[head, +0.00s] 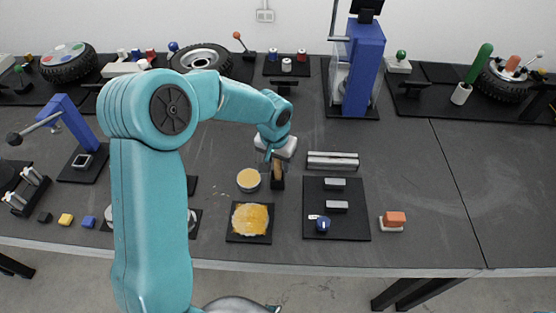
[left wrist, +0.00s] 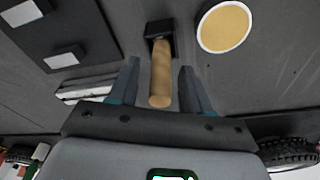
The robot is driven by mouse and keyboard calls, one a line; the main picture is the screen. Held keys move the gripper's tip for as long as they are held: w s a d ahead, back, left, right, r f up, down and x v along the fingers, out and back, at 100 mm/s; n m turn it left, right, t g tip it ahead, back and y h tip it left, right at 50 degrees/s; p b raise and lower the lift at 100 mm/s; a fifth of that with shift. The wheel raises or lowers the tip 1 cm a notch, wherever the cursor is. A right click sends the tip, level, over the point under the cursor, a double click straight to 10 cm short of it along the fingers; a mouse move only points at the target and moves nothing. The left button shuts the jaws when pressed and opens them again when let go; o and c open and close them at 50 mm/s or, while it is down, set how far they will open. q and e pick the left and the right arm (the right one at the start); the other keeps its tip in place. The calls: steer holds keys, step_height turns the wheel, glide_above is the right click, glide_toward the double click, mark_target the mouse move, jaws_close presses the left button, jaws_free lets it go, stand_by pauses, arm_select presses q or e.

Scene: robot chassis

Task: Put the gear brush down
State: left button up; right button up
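The gear brush has a tan wooden handle (left wrist: 160,80) in the left wrist view, with a black block (left wrist: 159,33) at its far end. I cannot tell whether that block is the brush's head or a holder. In the head view the brush (head: 278,173) is small and partly covered by my left gripper (head: 273,157). In the left wrist view my left gripper (left wrist: 161,82) is open. One finger is on each side of the handle, with gaps visible on both sides. My right gripper is not in view.
A round tub with tan contents (head: 248,180) is close beside the brush. A yellow pad on a black tray (head: 250,237) lies nearer the front edge. A black plate with metal blocks (head: 345,224) and silver bars (head: 332,161) are to the right.

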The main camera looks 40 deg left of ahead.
arm_select(q)
steer(key=shift+r, duration=0.45)
step_height(320, 180, up, 11)
steer(key=s, duration=0.1)
steer(key=shift+s, duration=0.4)
steer(key=shift+d+r, duration=0.1)
